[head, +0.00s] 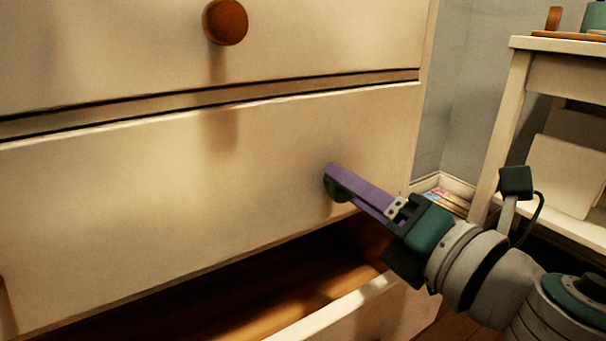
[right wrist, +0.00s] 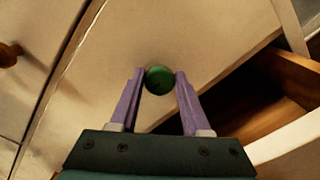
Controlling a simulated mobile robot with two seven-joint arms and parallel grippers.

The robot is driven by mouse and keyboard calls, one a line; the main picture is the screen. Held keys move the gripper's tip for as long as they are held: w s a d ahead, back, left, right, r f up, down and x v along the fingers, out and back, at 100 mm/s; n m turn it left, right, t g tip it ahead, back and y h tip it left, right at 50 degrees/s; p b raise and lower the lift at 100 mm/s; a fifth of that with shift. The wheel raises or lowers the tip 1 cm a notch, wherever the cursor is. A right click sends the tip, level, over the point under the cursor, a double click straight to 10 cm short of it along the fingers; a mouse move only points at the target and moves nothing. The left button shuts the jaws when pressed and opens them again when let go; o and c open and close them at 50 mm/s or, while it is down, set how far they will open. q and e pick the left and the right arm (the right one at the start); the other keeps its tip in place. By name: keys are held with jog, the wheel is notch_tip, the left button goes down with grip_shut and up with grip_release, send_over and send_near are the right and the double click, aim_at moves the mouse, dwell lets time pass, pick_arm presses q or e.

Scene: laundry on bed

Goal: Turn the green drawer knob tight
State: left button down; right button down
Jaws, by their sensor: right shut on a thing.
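The green knob (right wrist: 159,80) is on the front of a cream drawer (head: 200,190). In the head view the green knob (head: 337,189) is mostly hidden behind the purple fingers of my right gripper (head: 335,183). In the right wrist view my right gripper (right wrist: 160,85) has one finger on each side of the knob and is shut on it. The fingers reach the drawer front from the lower right. My left gripper is not in either view.
A brown knob (head: 226,21) is on the drawer above. Below the green knob's drawer, another drawer (head: 340,312) stands open. A cream side table (head: 560,45) stands at the right, with several books (head: 447,198) on the floor between it and the dresser.

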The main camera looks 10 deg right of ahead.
jog(key=shift+f+m+p, duration=0.15)
jog(key=shift+m+p, duration=2.6)
jog(key=shift+m, duration=4.95)
jog(key=shift+c, duration=2)
grip_release()
jog(key=shift+s, duration=0.1)
